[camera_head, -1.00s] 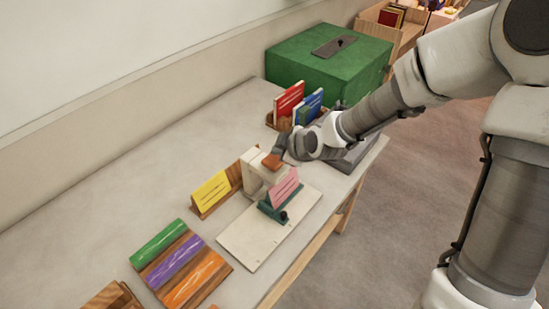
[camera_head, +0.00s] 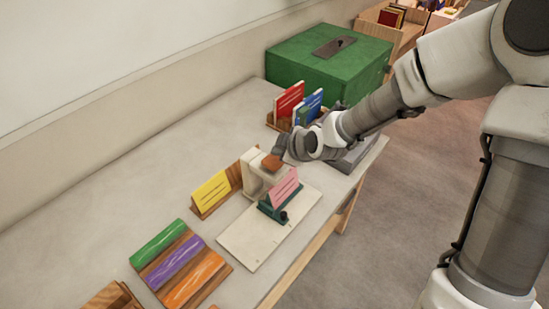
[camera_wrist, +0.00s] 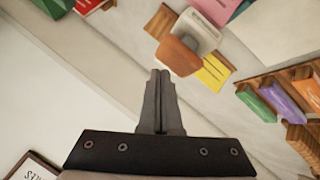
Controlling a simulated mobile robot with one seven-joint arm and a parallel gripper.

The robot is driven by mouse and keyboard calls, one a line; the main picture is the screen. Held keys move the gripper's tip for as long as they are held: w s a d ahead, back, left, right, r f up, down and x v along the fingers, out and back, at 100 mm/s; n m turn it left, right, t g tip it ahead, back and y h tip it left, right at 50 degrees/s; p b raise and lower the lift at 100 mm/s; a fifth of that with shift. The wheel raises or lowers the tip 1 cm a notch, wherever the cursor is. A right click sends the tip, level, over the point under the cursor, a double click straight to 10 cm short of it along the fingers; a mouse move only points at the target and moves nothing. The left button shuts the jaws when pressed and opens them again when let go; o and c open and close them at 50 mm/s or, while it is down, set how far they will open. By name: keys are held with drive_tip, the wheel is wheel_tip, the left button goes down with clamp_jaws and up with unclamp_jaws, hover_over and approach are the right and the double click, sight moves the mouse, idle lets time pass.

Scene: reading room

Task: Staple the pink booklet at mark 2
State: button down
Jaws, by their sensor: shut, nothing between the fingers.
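The pink booklet (camera_head: 284,187) stands tilted in a dark green holder (camera_head: 268,210) on a pale base plate (camera_head: 243,243). A cream stapler (camera_head: 251,175) with an orange-brown press pad (camera_head: 271,162) stands at the back of that plate, right behind the booklet. In the wrist view the pad (camera_wrist: 178,55) and part of the pink booklet (camera_wrist: 215,8) show. My gripper (camera_head: 279,150) is shut and empty, just above and behind the pad, seemingly apart from it. Its closed fingertips show in the wrist view (camera_wrist: 160,73). I cannot make out the numbered marks.
A yellow booklet (camera_head: 211,190) leans in a wooden stand left of the stapler. A wooden rack with green, purple and orange pieces (camera_head: 175,262) lies in front. Red (camera_head: 289,99) and blue (camera_head: 309,108) booklets and a green box (camera_head: 325,66) stand behind. The table's left side is clear.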

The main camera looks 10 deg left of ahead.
sight(276, 159)
drive_tip(key=shift+f, duration=0.1)
idle(0.3)
drive_tip(key=shift+f+b, duration=0.35)
drive_tip(key=shift+b, duration=0.2)
drive_tip(key=shift+f+b, duration=1.15)
drive_tip(key=shift+f, duration=0.1)
idle(0.9)
drive_tip(key=shift+r, duration=0.1)
drive_tip(key=shift+r+p, duration=1.25)
drive_tip(key=shift+r, duration=0.3)
wheel_tip(276, 159, up, 5)
drive_tip(key=p, duration=0.4)
idle(0.4)
